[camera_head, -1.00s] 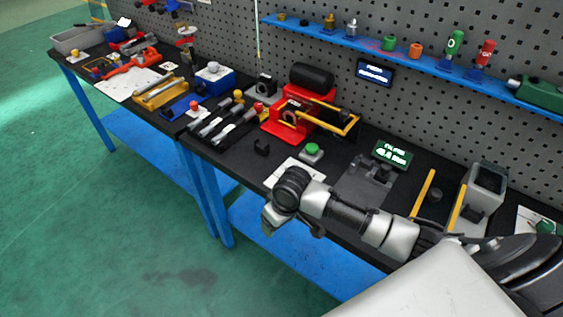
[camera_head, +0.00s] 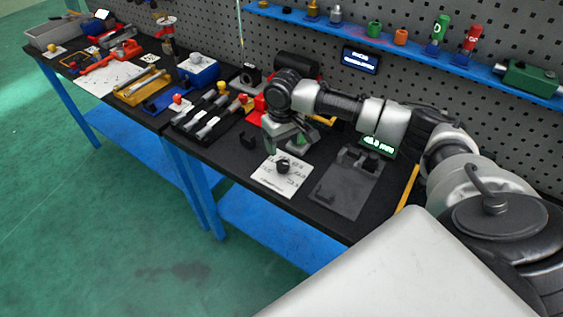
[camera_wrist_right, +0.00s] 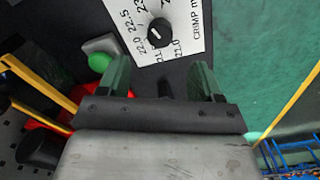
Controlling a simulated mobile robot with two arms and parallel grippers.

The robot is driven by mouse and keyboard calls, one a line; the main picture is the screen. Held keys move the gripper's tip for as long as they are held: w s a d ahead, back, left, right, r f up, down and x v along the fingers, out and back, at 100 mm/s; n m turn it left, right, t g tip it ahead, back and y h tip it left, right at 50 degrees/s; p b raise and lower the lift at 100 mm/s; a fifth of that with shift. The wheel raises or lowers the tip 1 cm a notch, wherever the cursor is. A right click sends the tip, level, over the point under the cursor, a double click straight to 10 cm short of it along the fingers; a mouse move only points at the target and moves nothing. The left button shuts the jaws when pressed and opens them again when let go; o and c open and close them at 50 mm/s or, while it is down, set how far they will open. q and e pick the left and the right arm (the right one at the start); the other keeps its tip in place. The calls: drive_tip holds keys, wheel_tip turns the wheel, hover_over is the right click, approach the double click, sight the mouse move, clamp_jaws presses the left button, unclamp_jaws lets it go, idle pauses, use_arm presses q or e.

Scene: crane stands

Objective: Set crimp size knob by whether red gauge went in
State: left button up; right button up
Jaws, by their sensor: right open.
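The crimp size knob (camera_head: 283,166) is a small black dial on a white card (camera_head: 268,182) near the bench's front edge. In the right wrist view the knob (camera_wrist_right: 158,33) has a white pointer mark, and printed numbers such as 22.0 and 22.5 surround it. My right gripper (camera_head: 289,143) is open and empty, just behind the knob. In the wrist view its green fingers (camera_wrist_right: 160,76) are spread and apart from the knob. A red-handled gauge (camera_head: 473,39) stands upright in a blue holder on the shelf, beside a green-handled one (camera_head: 440,29). My left gripper is not in view.
A green button (camera_wrist_right: 98,61) on a grey base is close to one finger. A red crimping machine lies partly behind my right arm. A grey plate fixture (camera_head: 342,190) and green-lit display (camera_head: 378,146) are right of the card.

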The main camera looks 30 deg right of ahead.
sight(283, 163)
wheel_tip(283, 163, down, 9)
drive_tip(key=shift+f+p, duration=0.1)
drive_tip(key=shift+p, duration=0.35)
drive_tip(key=shift+c, duration=0.4)
drive_tip(key=c, duration=0.8)
drive_tip(key=shift+c, duration=0.2)
